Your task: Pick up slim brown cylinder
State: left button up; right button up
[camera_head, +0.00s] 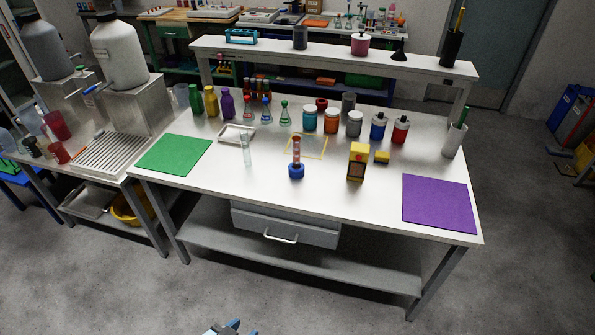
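A slim cylinder with reddish-brown contents (296,151) stands upright on a blue base near the front middle of the white table (330,199). It is the closest match to the slim brown cylinder. A slim clear cylinder (247,150) stands to its left. A small grey and blue part of me, probably my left gripper (232,328), shows at the bottom edge, well in front of and below the table. It is mostly cut off, and its fingers cannot be made out. My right gripper is not in view.
A yellow box (358,161) stands right of the cylinder. Bottles, flasks and jars line the table's back, including a blue-and-white jar (310,119). A green mat (173,155) and a purple mat (439,202) lie at the sides. A drawer (285,226) hangs under the front edge.

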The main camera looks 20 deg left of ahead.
aim_at(296, 139)
jog(key=i+j+z, duration=0.1)
jog(key=j, duration=0.3)
jog(key=i+j+z, duration=0.1)
jog(key=j, duration=0.3)
jog(key=i+j+z, duration=0.1)
jog(key=i+j, duration=0.15)
jog(key=j, duration=0.2)
jog(key=i+j+z, duration=0.1)
jog(key=j, duration=0.3)
jog(key=i+j+z, duration=0.1)
jog(key=j, duration=0.35)
jog(key=i+j+z, duration=0.1)
jog(key=j, duration=0.35)
